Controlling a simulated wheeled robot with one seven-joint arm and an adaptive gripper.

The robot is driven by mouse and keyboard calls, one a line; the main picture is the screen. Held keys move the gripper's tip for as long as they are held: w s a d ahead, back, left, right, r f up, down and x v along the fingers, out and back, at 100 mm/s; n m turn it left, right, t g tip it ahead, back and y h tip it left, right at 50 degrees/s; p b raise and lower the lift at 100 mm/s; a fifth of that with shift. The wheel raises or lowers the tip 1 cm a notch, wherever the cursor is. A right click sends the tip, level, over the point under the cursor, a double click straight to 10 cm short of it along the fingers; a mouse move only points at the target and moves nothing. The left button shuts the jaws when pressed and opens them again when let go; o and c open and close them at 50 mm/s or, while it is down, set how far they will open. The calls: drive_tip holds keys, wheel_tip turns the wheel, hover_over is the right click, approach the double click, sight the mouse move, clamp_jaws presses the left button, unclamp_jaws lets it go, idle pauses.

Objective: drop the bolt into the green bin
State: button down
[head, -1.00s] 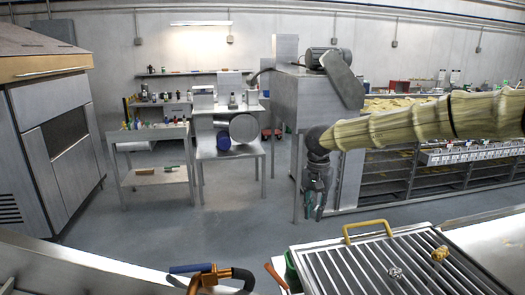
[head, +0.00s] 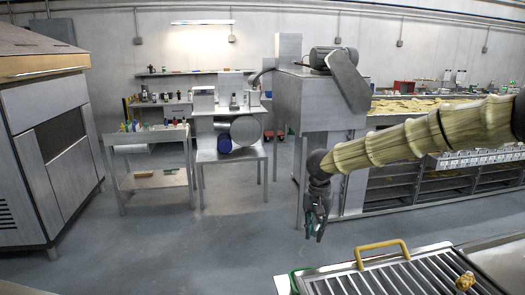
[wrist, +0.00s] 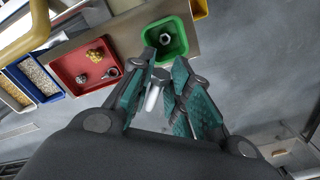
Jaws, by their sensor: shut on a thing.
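A silver bolt (wrist: 153,97) sits between the teal fingers of my gripper (wrist: 166,62) in the wrist view, its wider head toward the fingertips. My gripper is shut on it. The green bin (wrist: 180,45) lies just past the fingertips in the wrist view, with a nut-like metal ring inside. Only a thin green edge of the bin (head: 293,281) shows in the head view, lower than my gripper and left of the slatted rack.
A red bin (wrist: 88,92) beside the green one holds a yellowish lump and metal pieces. The slatted metal rack (head: 390,281) has a yellow handle (head: 383,247). Open floor (head: 180,240) lies left of my gripper.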

wheel_tip(320, 180, down, 12)
drive_tip(key=shift+s+f, duration=0.2)
drive_tip(key=shift+s, duration=0.05)
idle(0.6)
drive_tip(key=shift+w+a, duration=0.1)
